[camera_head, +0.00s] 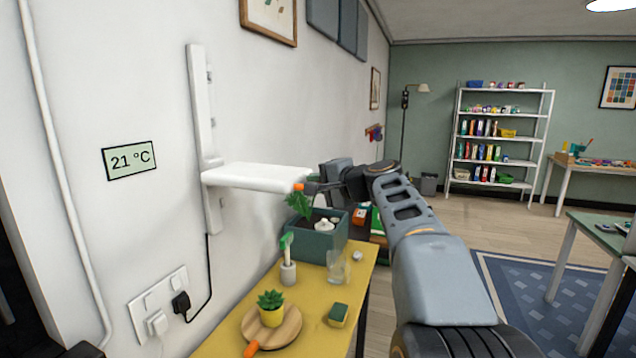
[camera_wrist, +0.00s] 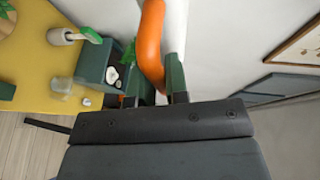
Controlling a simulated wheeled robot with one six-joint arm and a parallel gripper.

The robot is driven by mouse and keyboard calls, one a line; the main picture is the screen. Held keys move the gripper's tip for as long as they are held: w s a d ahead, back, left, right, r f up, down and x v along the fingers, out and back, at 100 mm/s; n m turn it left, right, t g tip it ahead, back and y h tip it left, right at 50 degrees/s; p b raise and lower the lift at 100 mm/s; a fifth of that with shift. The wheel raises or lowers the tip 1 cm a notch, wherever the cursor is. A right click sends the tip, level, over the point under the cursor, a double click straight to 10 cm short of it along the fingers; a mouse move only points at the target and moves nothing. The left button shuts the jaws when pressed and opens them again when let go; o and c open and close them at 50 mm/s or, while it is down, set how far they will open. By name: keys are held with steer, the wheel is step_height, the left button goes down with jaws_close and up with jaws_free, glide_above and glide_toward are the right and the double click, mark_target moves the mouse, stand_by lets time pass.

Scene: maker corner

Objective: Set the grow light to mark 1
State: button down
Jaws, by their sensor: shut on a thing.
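The grow light (camera_head: 258,178) is a white horizontal bar on a white upright rail (camera_head: 201,120) on the wall. Small pegs show along the rail's right side; I cannot read any mark numbers. The light stands low on the rail, above the planter. Its orange handle (camera_head: 298,187) is at the free end, at my gripper (camera_head: 313,187). In the wrist view, the orange handle (camera_wrist: 151,45) lies between the dark fingers of my gripper (camera_wrist: 153,82), shut on it. The white bar (camera_wrist: 174,30) runs beside it. My gripper partly hides the handle's near end.
A black cable (camera_head: 209,270) runs from the rail to a wall socket.

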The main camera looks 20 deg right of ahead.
step_height(320, 180, down, 12)
steer(key=b, duration=0.9)
steer(key=shift+f, duration=0.1)
steer(key=c, duration=1.5)
jaws_free()
steer(key=shift+c, duration=0.2)
steer(key=o, duration=0.4)
steer(key=v, duration=1.4)
steer(key=shift+b, duration=0.3)
steer(key=shift+w+a, duration=0.1)
